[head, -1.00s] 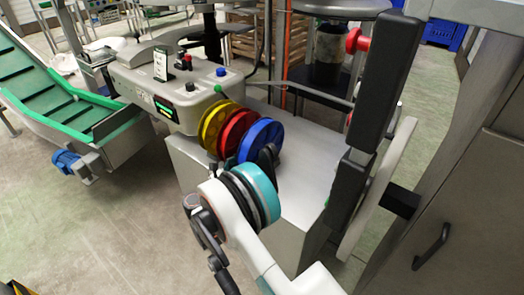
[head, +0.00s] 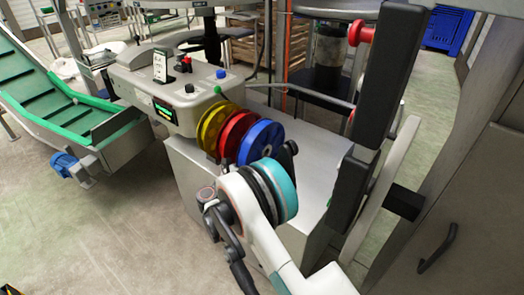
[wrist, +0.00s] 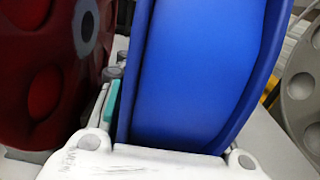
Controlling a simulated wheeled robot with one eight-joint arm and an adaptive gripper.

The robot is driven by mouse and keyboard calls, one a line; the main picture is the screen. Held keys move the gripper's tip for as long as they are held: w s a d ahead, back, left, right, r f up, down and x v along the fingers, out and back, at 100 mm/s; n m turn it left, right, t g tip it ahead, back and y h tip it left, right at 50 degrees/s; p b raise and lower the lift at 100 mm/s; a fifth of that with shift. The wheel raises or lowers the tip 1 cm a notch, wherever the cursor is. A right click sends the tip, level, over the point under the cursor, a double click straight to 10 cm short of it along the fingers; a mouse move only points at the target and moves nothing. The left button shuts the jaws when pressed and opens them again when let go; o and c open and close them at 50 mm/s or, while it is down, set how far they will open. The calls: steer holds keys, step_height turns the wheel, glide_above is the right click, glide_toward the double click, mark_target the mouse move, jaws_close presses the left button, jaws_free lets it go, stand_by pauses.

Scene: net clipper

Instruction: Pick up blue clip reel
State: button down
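The blue clip reel (head: 262,141) stands upright at the right end of a row of reels on the front of the grey machine. My gripper (head: 285,155) is at the near right side of this reel. One dark finger shows beside the reel's right edge; my wrist hides the rest. In the wrist view the blue reel (wrist: 198,75) fills the middle, its broad curved face close in front of my gripper's pale base. The fingertips are not clear there, so I cannot tell their opening or any contact.
The red reel (head: 236,132) stands close left of the blue one and also shows in the wrist view (wrist: 50,85). The yellow reel (head: 212,125) is beyond it. A tall black post (head: 388,75) rises at right. The metal top (head: 315,160) right of the reels is bare.

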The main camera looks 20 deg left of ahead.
steer(key=shift+r, duration=0.15)
step_height(320, 180, up, 20)
steer(key=p, duration=0.7)
glide_above(256, 129)
stand_by(0.3)
